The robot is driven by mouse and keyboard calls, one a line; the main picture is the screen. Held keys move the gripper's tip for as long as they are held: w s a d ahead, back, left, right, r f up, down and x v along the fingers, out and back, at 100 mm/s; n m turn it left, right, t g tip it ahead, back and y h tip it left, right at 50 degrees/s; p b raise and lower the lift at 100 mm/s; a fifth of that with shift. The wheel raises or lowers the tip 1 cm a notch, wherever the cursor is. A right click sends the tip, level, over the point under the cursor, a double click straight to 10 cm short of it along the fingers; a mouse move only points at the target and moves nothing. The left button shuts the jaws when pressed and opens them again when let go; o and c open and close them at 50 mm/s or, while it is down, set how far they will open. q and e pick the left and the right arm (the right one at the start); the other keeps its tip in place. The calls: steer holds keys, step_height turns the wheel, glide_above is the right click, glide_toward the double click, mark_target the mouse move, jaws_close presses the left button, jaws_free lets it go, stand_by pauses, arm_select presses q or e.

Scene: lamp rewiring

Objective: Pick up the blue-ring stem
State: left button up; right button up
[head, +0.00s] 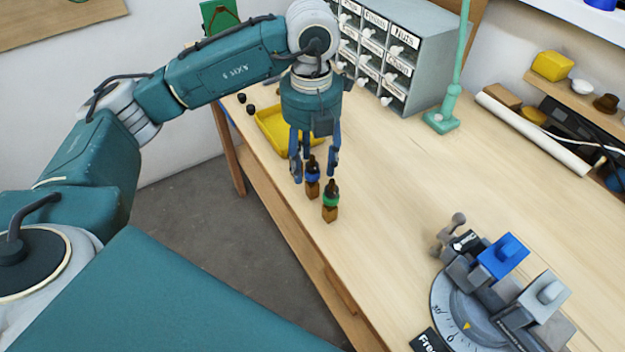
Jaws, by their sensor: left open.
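The blue-ring stem (312,178) stands upright on the workbench, a dark-topped piece with a blue band on a brown block base. A similar stem with a green ring (331,201) stands just in front of it, slightly to the right. My left gripper (314,170) points down over the blue-ring stem with its fingers apart. One finger is to the left of the stem and one to the right. I cannot tell whether either finger touches it. My right gripper does not show.
A yellow tray (279,138) lies behind my left gripper. A grey drawer cabinet (425,65) and a green lamp base (441,122) stand farther back. A vise (470,310) with blue and grey blocks sits at front right. The middle of the bench is clear.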

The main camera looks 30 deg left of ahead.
mark_target(312, 186)
arm_select(q)
steer(key=shift+f+p, duration=0.4)
steer(key=shift+f, duration=1.35)
steer(key=shift+d, duration=0.1)
jaws_close()
steer(key=shift+r, duration=0.1)
steer(key=shift+r, duration=0.15)
